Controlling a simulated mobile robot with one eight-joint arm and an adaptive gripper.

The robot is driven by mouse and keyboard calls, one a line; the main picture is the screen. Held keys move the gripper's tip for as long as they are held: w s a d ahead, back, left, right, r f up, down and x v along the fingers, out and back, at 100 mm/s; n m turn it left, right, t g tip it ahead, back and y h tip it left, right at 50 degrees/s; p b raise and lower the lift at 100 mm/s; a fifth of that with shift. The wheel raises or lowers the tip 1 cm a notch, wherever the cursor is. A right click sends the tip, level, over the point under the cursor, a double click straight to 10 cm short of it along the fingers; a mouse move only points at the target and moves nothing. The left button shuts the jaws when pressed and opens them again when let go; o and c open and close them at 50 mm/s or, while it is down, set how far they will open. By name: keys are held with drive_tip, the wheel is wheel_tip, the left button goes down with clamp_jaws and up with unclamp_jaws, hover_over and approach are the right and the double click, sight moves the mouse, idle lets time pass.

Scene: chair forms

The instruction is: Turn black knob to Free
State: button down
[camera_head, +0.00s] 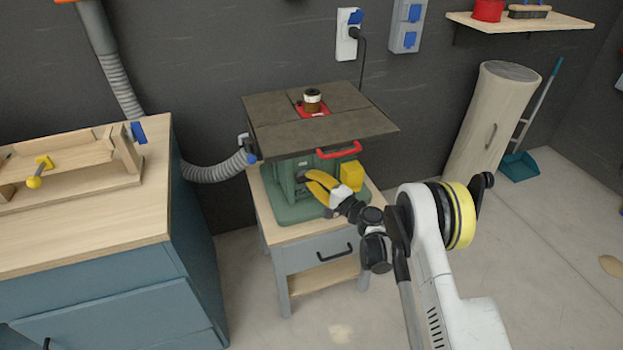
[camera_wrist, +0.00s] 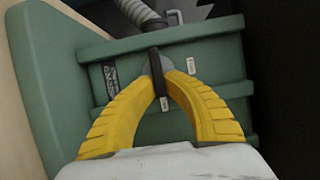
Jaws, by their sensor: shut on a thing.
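The black knob (camera_wrist: 157,72) sits on the front face of the green machine base (camera_wrist: 205,62). In the wrist view my gripper (camera_wrist: 157,82) has its yellow fingers closed on the knob from both sides. The knob stands about upright in that view, with a grey disc behind it. A dark label with light marks lies to its left and small pale labels lie to its right; their words are too small to read. In the head view my gripper (camera_head: 308,178) reaches the front of the machine (camera_head: 290,200), and its fingers hide the knob.
The machine's dark table top (camera_head: 265,130) with a red handle (camera_head: 340,150) overhangs my gripper. A yellow box (camera_head: 351,175) is close on the right. A grey stand (camera_head: 300,268) carries the machine. A blue cabinet (camera_head: 110,310) is at left; open floor lies at right.

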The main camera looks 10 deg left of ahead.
drive_tip(key=shift+s+a, duration=0.1)
drive_tip(key=shift+a, duration=0.05)
drive_tip(key=c, duration=1.5)
unclamp_jaws()
drive_tip(key=shift+a, duration=0.1)
drive_tip(key=shift+s+d, duration=0.1)
drive_tip(key=shift+d, duration=0.25)
drive_tip(key=v, duration=0.7)
